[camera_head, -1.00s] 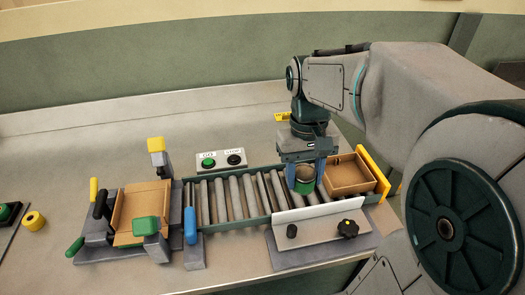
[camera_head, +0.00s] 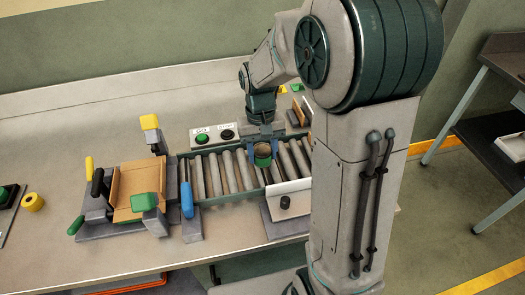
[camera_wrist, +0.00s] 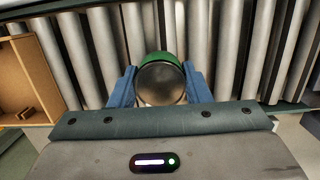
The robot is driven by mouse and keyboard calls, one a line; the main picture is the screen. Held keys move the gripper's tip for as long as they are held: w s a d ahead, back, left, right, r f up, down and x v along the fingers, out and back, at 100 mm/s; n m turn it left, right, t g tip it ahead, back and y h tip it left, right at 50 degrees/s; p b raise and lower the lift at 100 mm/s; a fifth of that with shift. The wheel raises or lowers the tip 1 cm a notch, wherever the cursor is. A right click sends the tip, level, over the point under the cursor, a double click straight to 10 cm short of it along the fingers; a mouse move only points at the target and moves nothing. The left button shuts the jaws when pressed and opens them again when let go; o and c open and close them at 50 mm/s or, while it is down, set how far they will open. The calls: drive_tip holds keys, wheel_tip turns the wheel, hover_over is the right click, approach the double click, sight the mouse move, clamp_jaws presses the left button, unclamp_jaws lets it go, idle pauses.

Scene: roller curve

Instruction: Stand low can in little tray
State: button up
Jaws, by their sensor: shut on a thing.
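The low can (camera_head: 263,161) is green with a dark grey top and sits upright between my fingers, over the middle rollers. My gripper (camera_head: 263,152) is shut on it, with a blue finger on each side. The wrist view shows the can (camera_wrist: 161,82) between the blue fingers. I cannot tell whether its base touches the rollers. A small brown tray (camera_wrist: 18,75) shows at the left edge of the wrist view, apart from the can. In the head view my arm hides most of that tray.
The roller conveyor (camera_head: 213,175) runs under my gripper. A brown box (camera_head: 128,185) sits in a clamp fixture at its left end, with a blue handle (camera_head: 187,200) beside it. A GO/STOP button box (camera_head: 214,136) stands behind. A yellow ring (camera_head: 33,202) lies far left.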

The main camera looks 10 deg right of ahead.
drive_tip(key=shift+f, duration=0.3)
drive_tip(key=shift+f, duration=0.2)
drive_tip(key=o, duration=1.1)
drive_tip(key=shift+o, duration=0.2)
drive_tip(key=shift+r, duration=0.15)
